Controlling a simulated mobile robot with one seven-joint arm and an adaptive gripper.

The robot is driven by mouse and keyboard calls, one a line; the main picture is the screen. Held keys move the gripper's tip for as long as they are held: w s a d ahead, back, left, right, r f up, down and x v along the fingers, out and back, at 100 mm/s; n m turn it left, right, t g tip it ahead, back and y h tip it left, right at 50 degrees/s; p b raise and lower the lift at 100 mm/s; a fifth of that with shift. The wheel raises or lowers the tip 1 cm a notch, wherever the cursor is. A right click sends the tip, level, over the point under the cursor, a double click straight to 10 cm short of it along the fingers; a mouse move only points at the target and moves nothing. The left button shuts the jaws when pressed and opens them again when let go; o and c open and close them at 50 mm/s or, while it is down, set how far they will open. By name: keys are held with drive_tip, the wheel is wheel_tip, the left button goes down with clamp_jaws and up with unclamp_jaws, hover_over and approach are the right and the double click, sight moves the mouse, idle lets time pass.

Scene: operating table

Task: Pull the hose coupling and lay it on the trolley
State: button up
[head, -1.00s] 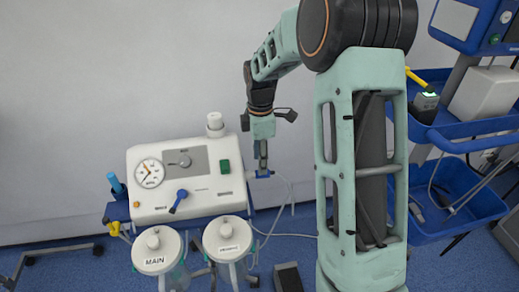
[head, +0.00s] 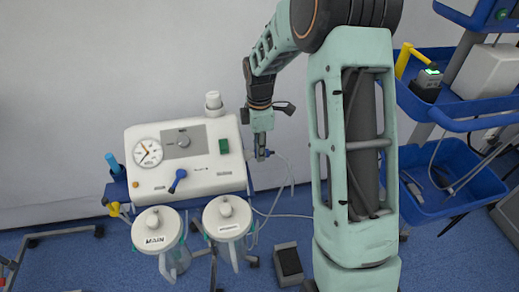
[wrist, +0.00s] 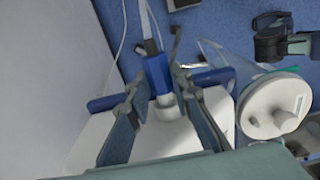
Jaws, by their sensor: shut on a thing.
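The hose coupling (wrist: 157,75) is a blue cylinder with a pale hose in the wrist view, held between the two fingers of my gripper (wrist: 160,95). A white port or stub (wrist: 168,103) is right at its lower end; I cannot tell whether they are joined. In the head view my gripper (head: 261,154) points down just right of the white suction unit (head: 187,192), with a bit of the blue coupling (head: 269,154) showing beside the fingers. The blue trolley (head: 458,126) stands at the right, partly behind my arm.
Two lidded jars, one marked MAIN (head: 157,228) and another (head: 227,217), hang in front of the unit. A yellow-handled device (head: 427,83) sits on the trolley's upper shelf. A lower blue bin (head: 435,202) holds items. A pedal (head: 288,262) lies on the floor.

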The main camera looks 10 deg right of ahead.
clamp_jaws()
drive_tip(key=shift+o, duration=1.1)
unclamp_jaws()
clamp_jaws()
drive_tip(key=shift+r+h, duration=0.2)
drive_tip(key=shift+h, duration=0.1)
drive_tip(key=shift+d+p, duration=0.15)
drive_tip(key=shift+p, duration=0.15)
drive_tip(key=shift+d+p, duration=0.5)
drive_tip(key=shift+d, duration=0.45)
drive_tip(key=shift+d, duration=0.35)
drive_tip(key=shift+d, duration=0.35)
